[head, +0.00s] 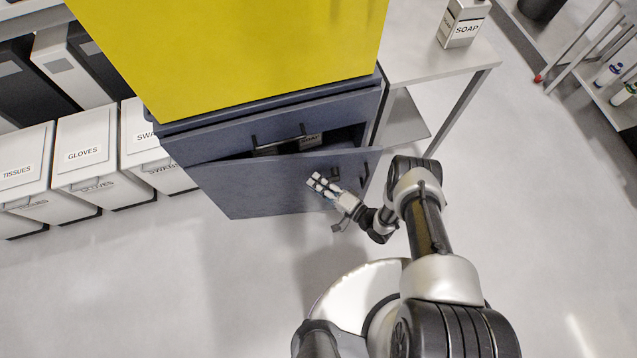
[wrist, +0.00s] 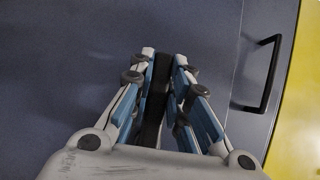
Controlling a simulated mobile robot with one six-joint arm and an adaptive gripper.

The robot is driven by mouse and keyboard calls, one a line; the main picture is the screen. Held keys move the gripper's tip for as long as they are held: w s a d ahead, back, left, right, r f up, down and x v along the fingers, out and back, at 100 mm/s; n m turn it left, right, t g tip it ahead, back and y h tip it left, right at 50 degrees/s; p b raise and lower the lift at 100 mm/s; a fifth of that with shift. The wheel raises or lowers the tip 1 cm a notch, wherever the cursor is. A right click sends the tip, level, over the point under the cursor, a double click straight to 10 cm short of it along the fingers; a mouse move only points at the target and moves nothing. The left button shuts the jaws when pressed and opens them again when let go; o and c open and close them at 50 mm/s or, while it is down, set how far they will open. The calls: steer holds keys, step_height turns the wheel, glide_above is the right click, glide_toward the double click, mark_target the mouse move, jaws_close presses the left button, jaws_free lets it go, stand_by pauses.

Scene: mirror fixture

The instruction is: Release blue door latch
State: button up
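The blue door (head: 270,185) is on the front of a blue cabinet, below a yellow block. It stands ajar, with a gap above its top edge that widens to the right. My gripper (head: 322,186) is at the right part of the door face, by a small dark fitting (head: 336,173); I cannot tell if they touch. In the wrist view, my gripper's fingers (wrist: 164,58) are close together in front of a blue surface. A black strip lies between them; I cannot tell whether it is a held part or finger pads. No latch can be clearly made out.
A black handle (wrist: 262,75) shows right of the fingers, near a yellow face. White bins (head: 88,160) stand at left. A bench (head: 440,62) with another soap box (head: 463,24) is at right. Floor before the cabinet is clear.

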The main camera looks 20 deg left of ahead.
steer(key=o, duration=0.4)
steer(key=shift+o, duration=0.2)
steer(key=v, duration=1.2)
steer(key=shift+s, duration=0.1)
